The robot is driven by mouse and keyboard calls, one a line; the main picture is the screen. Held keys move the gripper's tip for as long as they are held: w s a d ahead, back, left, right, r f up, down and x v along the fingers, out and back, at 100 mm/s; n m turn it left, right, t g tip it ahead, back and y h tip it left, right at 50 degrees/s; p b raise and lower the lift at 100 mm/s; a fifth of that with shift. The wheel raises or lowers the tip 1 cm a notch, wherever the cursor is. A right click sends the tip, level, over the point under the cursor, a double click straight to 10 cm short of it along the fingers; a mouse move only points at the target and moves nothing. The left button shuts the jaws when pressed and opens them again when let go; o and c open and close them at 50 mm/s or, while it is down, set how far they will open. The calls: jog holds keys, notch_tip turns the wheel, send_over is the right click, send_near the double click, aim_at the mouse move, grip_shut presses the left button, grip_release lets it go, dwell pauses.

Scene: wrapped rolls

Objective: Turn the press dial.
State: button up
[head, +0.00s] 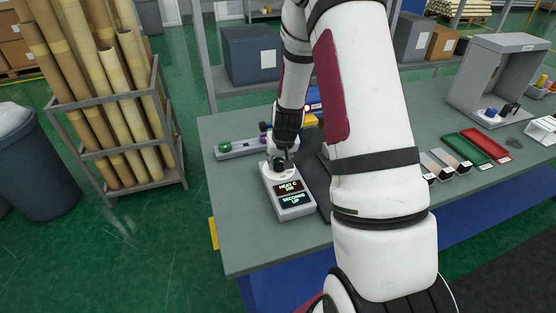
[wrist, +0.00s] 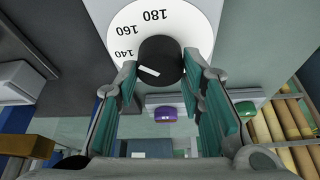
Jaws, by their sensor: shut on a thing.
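The press dial is a black round knob (wrist: 161,58) with a white pointer mark, on a white scale disc (wrist: 185,14) reading 140, 160 and 180. The mark lies on the knob's lower left side in the wrist view. My gripper (wrist: 160,68) has its teal-padded fingers on both sides of the knob and is shut on it. In the head view my gripper (head: 280,160) is over the back end of the grey control box (head: 295,212), mostly covering the dial. The box has a "HEAT C" display (head: 288,187), its number too small to read surely, and a "SECONDS UP" display (head: 291,199).
A grey bar (head: 238,149) with green and purple knobs lies behind the box on the workbench (head: 245,245). My arm hides the bench's middle. Red and green trays (head: 457,146) and a grey open booth (head: 491,80) are at right. A rack of tubes (head: 118,160) stands left.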

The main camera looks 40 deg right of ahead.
jog(key=shift+m, duration=0.4)
jog(key=o, duration=1.1)
jog(key=shift+o, duration=0.2)
jog(key=shift+r, duration=0.15)
jog(key=v, duration=1.1)
jog(key=shift+a+r, duration=0.25)
jog(key=shift+r, duration=0.1)
jog(key=shift+s, duration=0.1)
